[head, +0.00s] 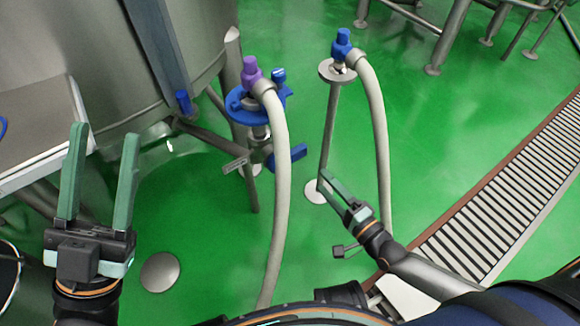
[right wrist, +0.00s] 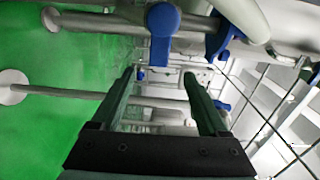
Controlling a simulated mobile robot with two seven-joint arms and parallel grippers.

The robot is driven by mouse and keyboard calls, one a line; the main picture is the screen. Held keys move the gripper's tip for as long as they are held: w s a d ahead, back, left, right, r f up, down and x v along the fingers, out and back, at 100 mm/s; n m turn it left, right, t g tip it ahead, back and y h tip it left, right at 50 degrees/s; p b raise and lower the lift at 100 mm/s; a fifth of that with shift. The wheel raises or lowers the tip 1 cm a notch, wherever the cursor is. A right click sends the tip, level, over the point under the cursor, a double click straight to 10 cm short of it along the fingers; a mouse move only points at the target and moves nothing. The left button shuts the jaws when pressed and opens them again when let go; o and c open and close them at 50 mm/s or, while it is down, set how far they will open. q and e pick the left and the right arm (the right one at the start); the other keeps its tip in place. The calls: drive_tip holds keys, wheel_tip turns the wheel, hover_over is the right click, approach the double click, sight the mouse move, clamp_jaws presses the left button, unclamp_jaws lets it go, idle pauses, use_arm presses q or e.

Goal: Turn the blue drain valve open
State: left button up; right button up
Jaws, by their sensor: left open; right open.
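A valve with a blue lever (head: 290,156) sits low on the pipe below a blue ring-shaped part (head: 245,104). A blue lever also shows in the right wrist view (right wrist: 162,22), above the space between the fingertips; I cannot tell for sure that it is the same one. My right gripper (head: 330,178) is open and empty, to the right of the valve and apart from it. Its two fingers also show in the right wrist view (right wrist: 158,76). My left gripper (head: 104,134) is open and empty at the left, in front of the tank, far from the valve.
A grey hose (head: 278,200) with a purple cap (head: 251,70) hangs in front of the valve. A second hose (head: 377,120) with a blue cap (head: 342,42) hangs from a stand at the right. The steel tank (head: 70,40) is behind left. A floor grate (head: 500,190) runs at the right.

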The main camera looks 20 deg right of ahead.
sight(300, 155)
drive_tip(key=b+x, duration=0.2)
drive_tip(key=x, duration=0.3)
drive_tip(key=b+x, duration=0.1)
drive_tip(key=x, duration=0.5)
drive_tip(key=shift+w+f+b, duration=0.2)
drive_tip(key=shift+f+b, duration=0.05)
drive_tip(key=shift+b, duration=0.15)
drive_tip(key=shift+w+a+r, duration=0.1)
drive_tip(key=shift+w+a, duration=0.05)
drive_tip(key=shift+w, duration=0.45)
drive_tip(key=shift+c, duration=0.4)
clamp_jaws()
